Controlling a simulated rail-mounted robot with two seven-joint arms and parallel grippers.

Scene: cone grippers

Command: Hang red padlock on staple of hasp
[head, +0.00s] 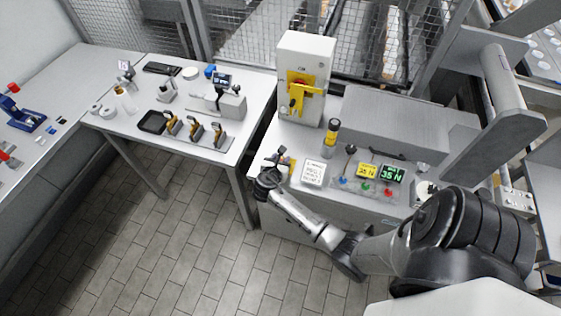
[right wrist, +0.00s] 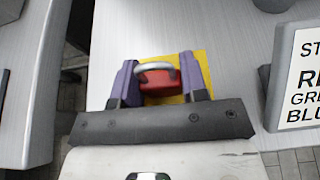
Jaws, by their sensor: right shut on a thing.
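The red padlock (right wrist: 160,80) with a grey metal shackle is between the purple-padded fingers of my right gripper (right wrist: 158,82) in the right wrist view. The gripper is shut on its body, and the shackle arches up clear. In the head view my right gripper (head: 274,163) is at the left front edge of the console bench; the padlock is too small to make out there. A yellow hasp-like fitting (head: 299,98) is on the front of the white box, up and right of the gripper and apart from it. Its staple is too small to tell. My left gripper is out of view.
A yellow patch (right wrist: 203,66) lies behind the padlock. A white sign (head: 313,173) and a yellow-and-black post (head: 331,138) stand right of my gripper. Buttons and two displays (head: 380,172) are farther right. A gap separates the left workbench (head: 235,145) from the console.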

